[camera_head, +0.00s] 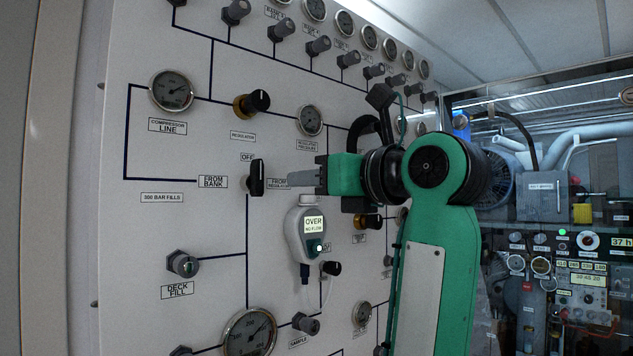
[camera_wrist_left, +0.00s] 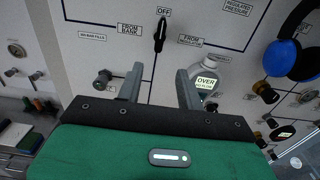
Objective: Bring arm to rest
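My left arm (camera_head: 425,250) is green and black and stands in front of the white fill panel (camera_head: 150,60). My left gripper (camera_head: 303,180) points left at the panel, close to the black selector knob (camera_head: 256,178). In the left wrist view the gripper's two grey fingers (camera_wrist_left: 160,72) are spread apart with nothing between them. The selector knob (camera_wrist_left: 160,35) shows beyond the fingertips, upright below the OFF label, and looks clear of them. The arm hides part of the panel's right side. My right gripper is not in view.
A white analyser (camera_head: 295,245) reading "OVER, NO FLOW" hangs just below the gripper. Gauges (camera_head: 171,91) and several knobs stick out around it. A blue and black headset (camera_wrist_left: 284,58) hangs at right in the wrist view. Equipment shelves (camera_head: 560,240) stand at the far right.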

